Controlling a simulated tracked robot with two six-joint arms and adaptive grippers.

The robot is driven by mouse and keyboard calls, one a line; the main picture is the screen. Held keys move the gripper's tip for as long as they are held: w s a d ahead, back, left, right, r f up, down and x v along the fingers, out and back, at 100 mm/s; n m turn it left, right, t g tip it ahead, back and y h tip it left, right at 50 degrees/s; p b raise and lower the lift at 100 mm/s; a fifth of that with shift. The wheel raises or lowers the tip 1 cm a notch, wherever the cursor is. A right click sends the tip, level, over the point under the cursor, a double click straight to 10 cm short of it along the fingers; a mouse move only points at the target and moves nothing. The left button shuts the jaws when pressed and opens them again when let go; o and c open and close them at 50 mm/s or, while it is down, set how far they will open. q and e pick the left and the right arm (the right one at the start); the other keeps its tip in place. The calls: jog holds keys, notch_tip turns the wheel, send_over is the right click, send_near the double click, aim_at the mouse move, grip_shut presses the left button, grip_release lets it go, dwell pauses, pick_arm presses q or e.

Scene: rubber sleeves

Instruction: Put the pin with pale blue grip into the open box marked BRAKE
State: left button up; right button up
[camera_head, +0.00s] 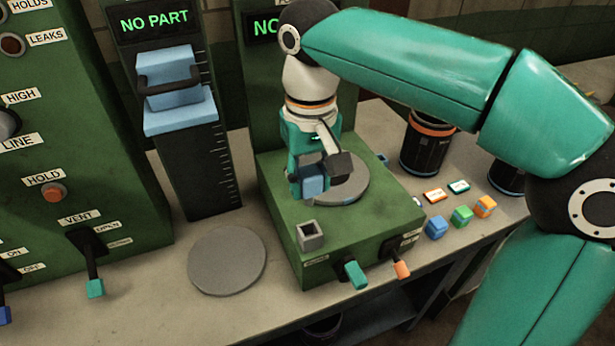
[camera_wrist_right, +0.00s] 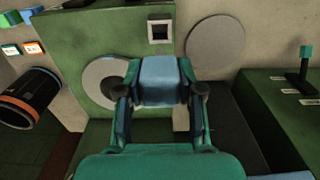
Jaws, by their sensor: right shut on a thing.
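My right gripper (camera_head: 325,172) is shut on a pale blue block-shaped grip (camera_head: 312,186), which also shows between the fingertips in the right wrist view (camera_wrist_right: 160,80). The grip is above the green machine base, beside the grey round disc (camera_head: 348,186). The pin's shaft is hidden. A small grey open-topped square box (camera_head: 311,235) stands on the front left of the base, nearer the camera than the gripper, and also shows in the right wrist view (camera_wrist_right: 160,31). The small label (camera_head: 317,261) below it is too small to read. My left gripper is out of view.
Levers with teal (camera_head: 356,274) and orange (camera_head: 401,269) ends stick out of the base's front. Blue, green and orange blocks (camera_head: 461,215) lie to the right. A dark canister (camera_head: 428,142) stands behind. A flat grey disc (camera_head: 227,261) lies left on the table.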

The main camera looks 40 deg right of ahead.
aim_at(310, 205)
jog(key=shift+f+b, duration=2.25)
jog(key=shift+f, duration=0.2)
jog(key=shift+f+b, duration=1.9)
jog(key=shift+f, duration=0.7)
jog(key=o, duration=1.2)
jog(key=shift+o, duration=0.2)
notch_tip(310, 205, up, 12)
jog(key=shift+f, duration=0.1)
